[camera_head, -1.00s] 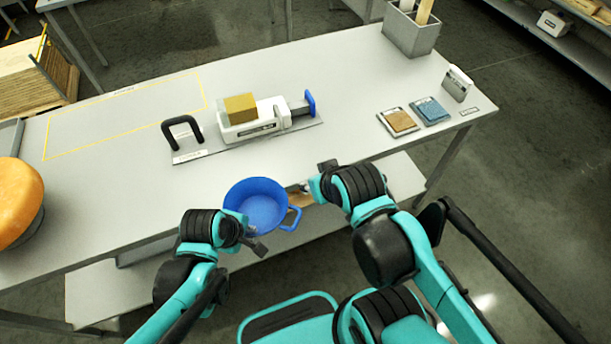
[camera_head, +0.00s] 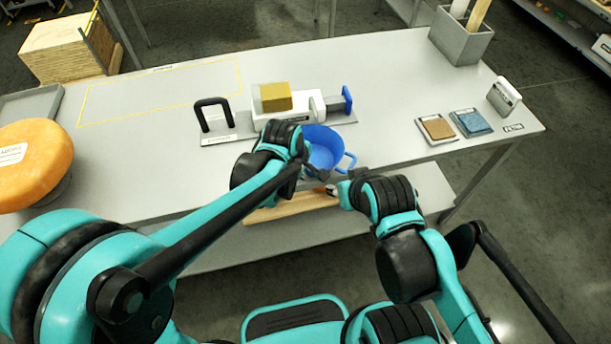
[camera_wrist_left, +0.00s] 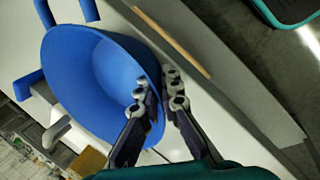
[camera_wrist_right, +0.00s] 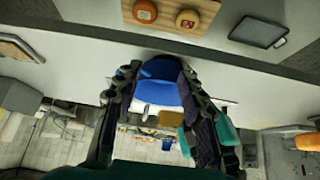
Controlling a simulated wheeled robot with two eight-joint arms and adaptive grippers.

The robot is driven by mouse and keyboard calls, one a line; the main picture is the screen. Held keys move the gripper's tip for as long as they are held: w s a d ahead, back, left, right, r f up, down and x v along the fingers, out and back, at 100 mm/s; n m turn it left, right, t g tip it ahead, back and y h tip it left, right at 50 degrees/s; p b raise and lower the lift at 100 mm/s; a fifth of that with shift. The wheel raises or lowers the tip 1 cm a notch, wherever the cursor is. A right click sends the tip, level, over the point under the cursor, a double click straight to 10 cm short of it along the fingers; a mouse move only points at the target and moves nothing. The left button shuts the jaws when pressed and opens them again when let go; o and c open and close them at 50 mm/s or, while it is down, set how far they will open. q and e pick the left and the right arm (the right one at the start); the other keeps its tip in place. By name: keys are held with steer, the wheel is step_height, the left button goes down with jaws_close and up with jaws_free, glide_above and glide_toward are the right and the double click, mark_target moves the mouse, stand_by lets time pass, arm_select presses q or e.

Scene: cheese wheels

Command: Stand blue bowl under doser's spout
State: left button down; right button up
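The blue bowl (camera_head: 338,146), with loop handles, is in front of the doser in the head view, over the table's front part. My left gripper (camera_head: 316,172) is at its near rim. In the left wrist view its fingers (camera_wrist_left: 158,92) pinch the wall of the bowl (camera_wrist_left: 85,75), one inside and one outside. The doser (camera_head: 268,121) is white with a yellow block (camera_head: 276,97) on top and a blue end piece (camera_head: 347,99). I cannot make out its spout. My right gripper (camera_head: 345,180) is near the bowl's right side; its fingers (camera_wrist_right: 155,90) are apart and empty in the right wrist view.
A black handle (camera_head: 213,113) stands left of the doser. A brown pad (camera_head: 437,129) and a blue pad (camera_head: 471,122) lie to the right. An orange cheese wheel (camera_head: 35,165) is at far left. A grey bin (camera_head: 460,42) stands at back right. The yellow-outlined area is clear.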

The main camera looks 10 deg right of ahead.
arm_select(q)
steer(key=shift+b+x, duration=0.4)
steer(key=shift+x, duration=0.45)
steer(key=shift+s+a+r, duration=0.1)
steer(key=shift+s+a, duration=0.05)
steer(key=c, duration=1.7)
jaws_free()
steer(key=shift+p+v, duration=2.3)
steer(key=shift+v, duration=3.7)
